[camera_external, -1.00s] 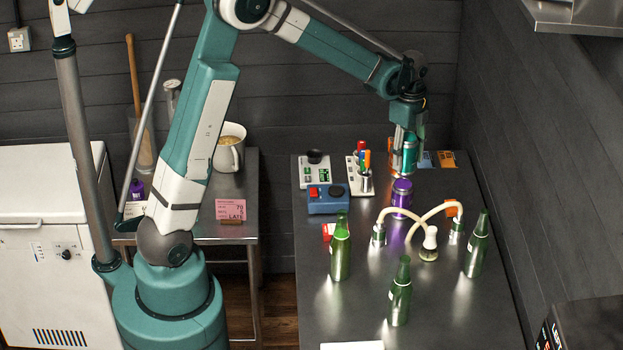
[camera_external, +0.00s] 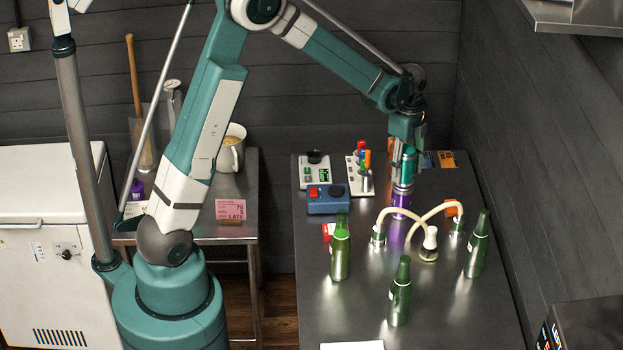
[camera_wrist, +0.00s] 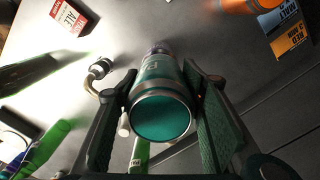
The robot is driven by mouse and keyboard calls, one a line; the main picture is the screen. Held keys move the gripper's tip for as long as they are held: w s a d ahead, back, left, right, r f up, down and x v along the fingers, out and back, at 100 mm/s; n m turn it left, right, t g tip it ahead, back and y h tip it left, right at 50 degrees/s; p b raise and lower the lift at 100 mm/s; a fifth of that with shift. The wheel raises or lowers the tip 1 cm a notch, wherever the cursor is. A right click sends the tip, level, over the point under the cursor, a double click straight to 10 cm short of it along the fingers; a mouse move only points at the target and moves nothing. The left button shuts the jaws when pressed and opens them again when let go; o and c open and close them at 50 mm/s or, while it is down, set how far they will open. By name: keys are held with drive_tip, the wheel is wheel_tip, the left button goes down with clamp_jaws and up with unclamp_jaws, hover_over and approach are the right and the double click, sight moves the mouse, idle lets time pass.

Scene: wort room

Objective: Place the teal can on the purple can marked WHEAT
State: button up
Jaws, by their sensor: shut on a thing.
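The teal can (camera_external: 405,167) is upright between the fingers of my gripper (camera_external: 404,158), which is shut on it. The purple can (camera_external: 400,202) stands on the dark table directly below it in the external view, its upper part covered by the teal can. In the wrist view the teal can (camera_wrist: 160,117) shows its round teal end between the two fingers of my gripper (camera_wrist: 166,88). A small part of the purple can (camera_wrist: 160,48) shows past its far end. I cannot tell whether the cans touch. The WHEAT marking is not readable.
Green bottles (camera_external: 340,248) stand on the table (camera_external: 350,305) in front. Pale curved hoses (camera_external: 437,210) with metal fittings lie close right of the purple can. A blue box (camera_external: 328,200) and a holder with coloured sticks (camera_external: 361,178) are to the left.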

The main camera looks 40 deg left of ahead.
sight(406, 149)
drive_tip(key=shift+f, duration=0.2)
drive_tip(key=o, duration=1.2)
drive_tip(key=shift+r, duration=0.25)
wheel_tip(406, 149, up, 12)
drive_tip(key=shift+f, duration=0.1)
idle(0.4)
